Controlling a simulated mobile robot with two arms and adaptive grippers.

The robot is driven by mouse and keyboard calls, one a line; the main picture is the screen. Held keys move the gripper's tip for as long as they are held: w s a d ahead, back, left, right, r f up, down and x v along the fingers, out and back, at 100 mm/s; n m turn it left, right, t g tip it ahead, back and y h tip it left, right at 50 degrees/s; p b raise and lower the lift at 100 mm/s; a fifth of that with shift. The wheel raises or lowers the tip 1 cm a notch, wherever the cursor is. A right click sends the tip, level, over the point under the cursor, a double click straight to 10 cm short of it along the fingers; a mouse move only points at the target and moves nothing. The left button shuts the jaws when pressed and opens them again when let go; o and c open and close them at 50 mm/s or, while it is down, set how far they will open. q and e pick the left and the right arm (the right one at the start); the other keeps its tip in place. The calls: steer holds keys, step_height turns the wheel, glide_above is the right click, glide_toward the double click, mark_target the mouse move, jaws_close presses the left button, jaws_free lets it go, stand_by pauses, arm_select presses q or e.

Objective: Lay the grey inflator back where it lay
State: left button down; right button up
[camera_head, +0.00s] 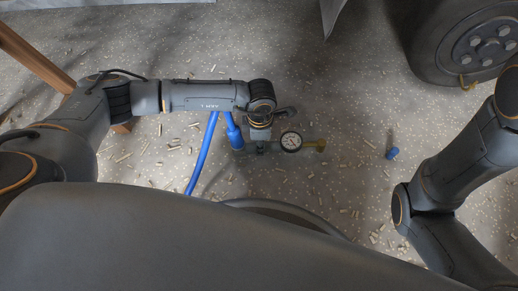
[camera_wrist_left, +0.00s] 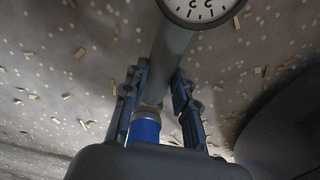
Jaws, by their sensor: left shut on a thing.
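The grey inflator (camera_head: 272,147) has a round white dial gauge (camera_head: 291,141), a brass-coloured end to its right and a blue fitting on its left. My left gripper (camera_head: 258,138) is shut on its grey body, coming from above. In the left wrist view the grey body (camera_wrist_left: 172,55) runs between the fingers (camera_wrist_left: 158,88), with the gauge (camera_wrist_left: 202,8) beyond and the blue fitting (camera_wrist_left: 145,129) near the palm. The inflator appears to be above the floor; its exact height is unclear. My right gripper is out of view.
A blue hose (camera_head: 203,155) hangs by the inflator. A blue cap (camera_head: 392,153) stands on the speckled floor (camera_head: 340,100), among scattered wood chips. A wheel (camera_head: 480,42) is at upper right, a wooden beam (camera_head: 35,58) at upper left. Floor beyond the inflator is open.

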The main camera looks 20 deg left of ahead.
arm_select(q)
steer(key=shift+w+a+f, duration=0.1)
steer(key=shift+w+f, duration=0.1)
steer(key=f, duration=0.1)
steer(key=f+b, duration=0.2)
steer(key=shift+w+a+f, duration=0.1)
steer(key=shift+w+a, duration=0.05)
steer(key=shift+w, duration=0.1)
steer(key=c, duration=1.4)
jaws_free()
steer(key=shift+f, duration=0.1)
steer(key=shift+c, duration=0.2)
steer(key=o, duration=0.4)
